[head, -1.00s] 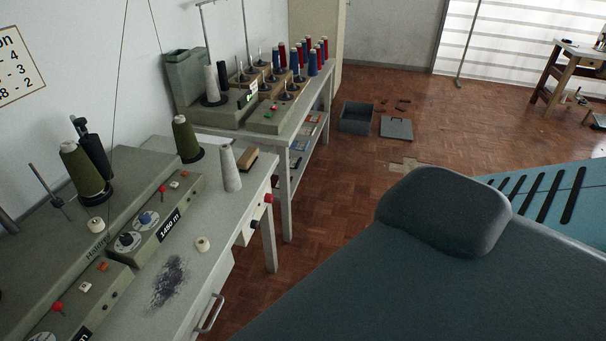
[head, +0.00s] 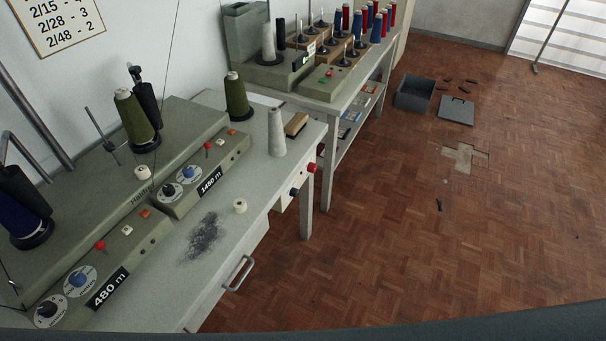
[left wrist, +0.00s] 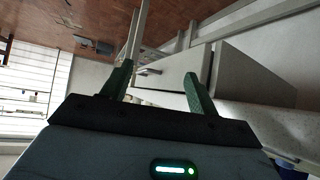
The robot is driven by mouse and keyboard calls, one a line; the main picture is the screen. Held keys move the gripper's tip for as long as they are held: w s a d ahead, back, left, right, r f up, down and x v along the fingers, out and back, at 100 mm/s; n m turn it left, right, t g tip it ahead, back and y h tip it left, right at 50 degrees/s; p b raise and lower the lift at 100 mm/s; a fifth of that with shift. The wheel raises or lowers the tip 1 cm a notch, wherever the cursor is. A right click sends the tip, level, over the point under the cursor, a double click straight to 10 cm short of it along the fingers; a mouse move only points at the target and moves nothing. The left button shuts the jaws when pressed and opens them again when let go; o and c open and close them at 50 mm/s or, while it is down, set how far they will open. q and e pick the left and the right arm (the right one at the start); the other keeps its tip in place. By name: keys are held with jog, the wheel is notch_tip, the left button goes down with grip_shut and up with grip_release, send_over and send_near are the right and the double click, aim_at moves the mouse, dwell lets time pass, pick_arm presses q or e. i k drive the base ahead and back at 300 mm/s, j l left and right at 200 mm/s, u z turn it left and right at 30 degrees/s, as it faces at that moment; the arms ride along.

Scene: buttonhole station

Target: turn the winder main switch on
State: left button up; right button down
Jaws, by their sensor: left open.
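The winder (head: 135,165) is a long grey-green machine on a light table at the left of the head view. A red knob (head: 312,168) and a black knob (head: 294,192) sit on the table's front edge below the top; which control is the main switch I cannot tell. My left gripper (left wrist: 158,70) is open and empty in the left wrist view, its two green fingers apart before a light drawer (left wrist: 172,78) with a handle. My right gripper is not in view.
A drawer handle (head: 239,273) sticks out of the table front. A second bench (head: 345,90) with spools stands behind. A grey crate (head: 414,93) lies on the otherwise largely open parquet floor.

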aim_at(312, 167)
jog(key=i+l, duration=0.2)
jog(key=l, duration=0.15)
jog(key=i+l, duration=0.25)
jog(key=l, duration=0.15)
jog(key=i+l, duration=0.2)
jog(key=l, duration=0.15)
jog(key=i+l, duration=0.25)
jog(key=l, duration=0.15)
jog(key=i+l, duration=0.2)
jog(key=l, duration=0.15)
jog(key=i+l+u, duration=0.1)
jog(key=l, duration=0.3)
jog(key=i+l, duration=0.55)
jog(key=l, duration=0.2)
jog(key=u, duration=1.9)
